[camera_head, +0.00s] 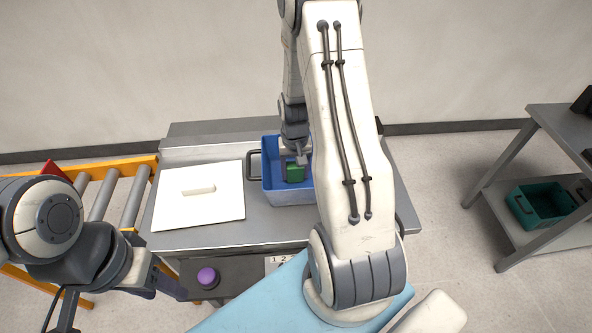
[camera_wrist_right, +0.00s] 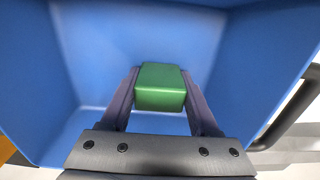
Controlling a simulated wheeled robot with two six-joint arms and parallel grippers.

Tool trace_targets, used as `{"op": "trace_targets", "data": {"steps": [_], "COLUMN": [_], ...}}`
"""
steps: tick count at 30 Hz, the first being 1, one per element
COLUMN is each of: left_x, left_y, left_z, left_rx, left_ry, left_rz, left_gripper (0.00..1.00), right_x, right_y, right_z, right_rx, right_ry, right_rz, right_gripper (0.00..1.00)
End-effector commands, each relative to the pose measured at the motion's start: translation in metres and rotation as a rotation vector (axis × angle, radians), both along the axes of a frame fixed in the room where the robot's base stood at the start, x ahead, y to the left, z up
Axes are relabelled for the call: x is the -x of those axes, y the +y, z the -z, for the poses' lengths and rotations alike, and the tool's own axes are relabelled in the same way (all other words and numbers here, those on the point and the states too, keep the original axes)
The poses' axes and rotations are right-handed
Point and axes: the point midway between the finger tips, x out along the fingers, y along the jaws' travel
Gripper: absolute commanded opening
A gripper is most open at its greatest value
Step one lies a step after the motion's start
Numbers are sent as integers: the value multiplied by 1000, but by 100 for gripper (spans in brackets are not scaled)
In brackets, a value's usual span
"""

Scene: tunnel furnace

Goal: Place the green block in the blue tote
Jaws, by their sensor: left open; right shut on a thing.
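The green block (camera_head: 294,173) is inside the blue tote (camera_head: 287,197), which stands on the grey table. In the right wrist view the green block (camera_wrist_right: 160,87) sits between the two fingers of my right gripper (camera_wrist_right: 160,92), which is shut on it. The walls of the blue tote (camera_wrist_right: 75,50) surround the gripper there. I cannot tell whether the block touches the tote's floor. In the head view my right arm hides the tote's right side. My left gripper (camera_head: 165,290) is at the lower left, open and away from the tote.
A white board (camera_head: 200,212) with a handle lies left of the tote on the table (camera_head: 225,235). A roller conveyor (camera_head: 105,195) with yellow rails is at the left. A purple button (camera_head: 207,277) is in front. A teal crate (camera_head: 540,205) sits on a shelf at the right.

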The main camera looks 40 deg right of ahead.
Motion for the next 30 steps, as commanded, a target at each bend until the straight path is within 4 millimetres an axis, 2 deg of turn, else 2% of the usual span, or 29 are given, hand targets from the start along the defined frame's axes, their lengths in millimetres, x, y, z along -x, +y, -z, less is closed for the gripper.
{"op": "trace_targets", "data": {"steps": [7,8,9,10,18,22,26,30], "left_x": [0,0,0,0,0,0,0,0], "left_y": [0,0,0,0,0,0,0,0], "left_z": [3,2,2,2,2,-1,-1,-3], "left_rx": [0,0,0,0,0,0,0,0], "left_ry": [0,0,0,0,0,0,0,0], "left_rz": [0,0,0,0,0,0,0,0], "left_gripper": [50,50,50,50,50,50,50,50], "right_x": [0,0,0,0,0,-1,-1,-1], "right_y": [0,0,0,0,0,0,-1,-1], "right_z": [4,3,3,3,2,-4,-24,-55], "right_rx": [0,0,0,0,0,1,2,3], "right_ry": [0,0,0,0,0,-2,-6,-6], "right_rz": [0,0,0,0,0,0,0,0], "right_gripper": [3,70,85,92,92,92,92,92]}}
